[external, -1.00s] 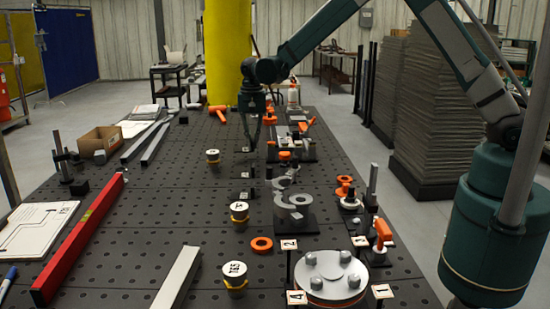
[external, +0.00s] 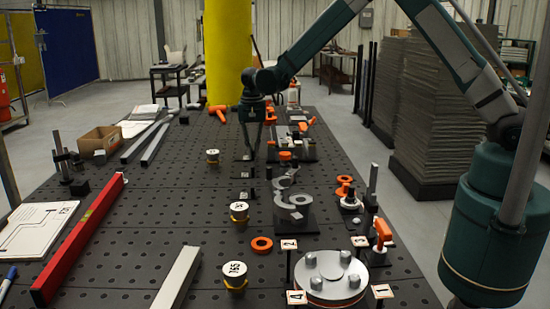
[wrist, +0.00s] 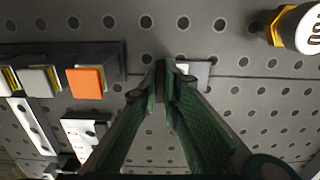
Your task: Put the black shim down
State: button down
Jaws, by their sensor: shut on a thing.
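My gripper (external: 250,155) is over the dark perforated table (external: 150,205), near its middle toward the far end, with its fingers pointing down. In the wrist view my gripper (wrist: 163,75) has its green fingers converged, with their tips nearly together. The black shim is thin and dark and hard to separate from the fingertips and the table; only a small dark piece shows between the tips. I cannot tell whether it touches the table. A small pale square (wrist: 196,70) lies just right of the tips.
In the wrist view, a fixture with an orange block (wrist: 86,82) stands left and a yellow-banded white-topped cylinder (wrist: 304,28) is at upper right. In the external view, clamps and a round flange (external: 330,272) line the right side. A red beam (external: 80,238) lies left.

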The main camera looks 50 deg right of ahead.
jog(key=shift+f, duration=0.1)
jog(key=c, duration=2.6)
grip_release()
jog(key=shift+o, duration=0.2)
notch_tip(320, 180, up, 12)
jog(key=shift+r, duration=0.2)
